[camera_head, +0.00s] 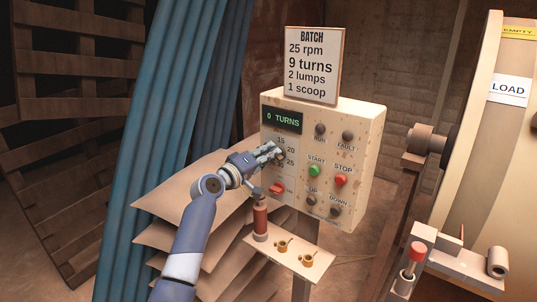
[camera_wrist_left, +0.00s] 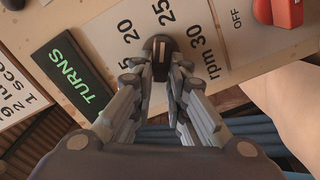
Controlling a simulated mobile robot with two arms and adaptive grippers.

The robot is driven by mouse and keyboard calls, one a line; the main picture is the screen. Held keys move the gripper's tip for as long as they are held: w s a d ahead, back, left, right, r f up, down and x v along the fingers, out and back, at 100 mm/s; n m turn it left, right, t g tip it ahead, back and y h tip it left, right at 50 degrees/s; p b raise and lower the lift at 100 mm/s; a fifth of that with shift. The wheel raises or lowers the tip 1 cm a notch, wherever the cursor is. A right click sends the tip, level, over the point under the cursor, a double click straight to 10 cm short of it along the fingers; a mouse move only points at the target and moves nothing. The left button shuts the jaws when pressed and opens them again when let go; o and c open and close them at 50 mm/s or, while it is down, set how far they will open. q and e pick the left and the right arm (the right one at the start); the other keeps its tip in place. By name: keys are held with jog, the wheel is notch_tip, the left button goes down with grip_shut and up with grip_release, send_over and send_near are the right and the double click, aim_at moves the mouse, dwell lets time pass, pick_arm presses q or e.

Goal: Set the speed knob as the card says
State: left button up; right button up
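The control box (camera_head: 352,117) has a green display reading "0 TURNS" (camera_head: 282,119). The card (camera_head: 313,65) above it reads 25 rpm, 9 turns, 2 lumps, 1 scoop. My left gripper (camera_head: 273,153) is at the speed dial and hides much of it. In the left wrist view the dark speed knob (camera_wrist_left: 160,47) sits between my left fingertips (camera_wrist_left: 160,68), which are close on both sides of it. Its pale mark lines up roughly with 25 (camera_wrist_left: 167,10); 20 and 30 flank that label. The dial's lower part is hidden by the fingers. My right gripper is out of view.
A red switch (camera_head: 277,188) beside OFF is below the dial. START (camera_head: 314,170) and STOP (camera_head: 340,180) buttons are to the right. A shelf (camera_head: 290,262) holds a reddish bottle (camera_head: 261,218) and small brass cups. A large drum (camera_head: 490,140) stands at right.

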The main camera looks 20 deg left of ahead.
pick_arm(q)
jog(key=shift+o, duration=1.4)
jog(key=v, duration=1.2)
